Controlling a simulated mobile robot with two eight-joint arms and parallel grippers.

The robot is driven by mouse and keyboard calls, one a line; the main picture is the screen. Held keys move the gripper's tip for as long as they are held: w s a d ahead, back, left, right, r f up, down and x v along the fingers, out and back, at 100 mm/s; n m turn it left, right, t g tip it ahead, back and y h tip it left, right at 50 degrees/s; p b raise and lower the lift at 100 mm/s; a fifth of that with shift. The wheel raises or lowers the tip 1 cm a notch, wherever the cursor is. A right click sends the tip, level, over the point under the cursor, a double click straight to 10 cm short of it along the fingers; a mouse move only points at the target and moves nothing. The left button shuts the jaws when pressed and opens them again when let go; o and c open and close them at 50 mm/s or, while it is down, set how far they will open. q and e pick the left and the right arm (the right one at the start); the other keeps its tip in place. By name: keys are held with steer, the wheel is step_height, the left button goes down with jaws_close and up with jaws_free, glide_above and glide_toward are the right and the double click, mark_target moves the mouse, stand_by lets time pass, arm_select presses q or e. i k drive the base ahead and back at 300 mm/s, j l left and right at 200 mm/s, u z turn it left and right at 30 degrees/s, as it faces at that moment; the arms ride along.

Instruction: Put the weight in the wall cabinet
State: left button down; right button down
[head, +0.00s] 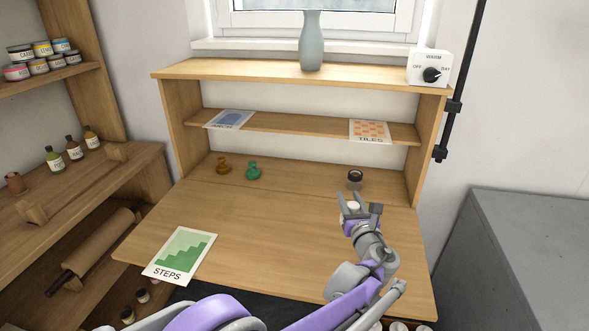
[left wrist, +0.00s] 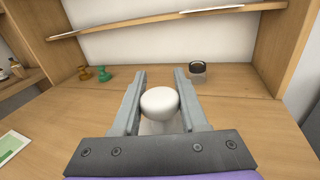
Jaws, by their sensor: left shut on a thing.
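My left gripper (head: 357,205) is over the right part of the desk. It is shut on a white, round-topped thing, which I take to be the weight (left wrist: 160,102). In the left wrist view the weight sits between the two grey fingers (left wrist: 158,100); its lower part is partly hidden. In the head view only a little of its white top (head: 353,206) shows. I cannot tell whether it is clear of the desk top. I see nothing that is clearly a wall cabinet. My right gripper is not in view.
The desk (head: 265,225) has a low shelf unit at its back with print cards. Brown (head: 223,165) and green (head: 253,170) knobbed pieces and a dark round item (head: 355,179) stand on it. A vase (head: 311,42) and dial box (head: 428,68) stand above. Shelves are at left.

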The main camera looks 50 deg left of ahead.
mark_target(325, 184)
steer(key=i+j, duration=0.15)
steer(key=j, duration=0.2)
steer(key=i+j, duration=0.15)
steer(key=j, duration=0.2)
steer(key=i+j, duration=0.15)
steer(key=j, duration=0.2)
steer(key=i+j, duration=0.1)
steer(key=j, duration=0.25)
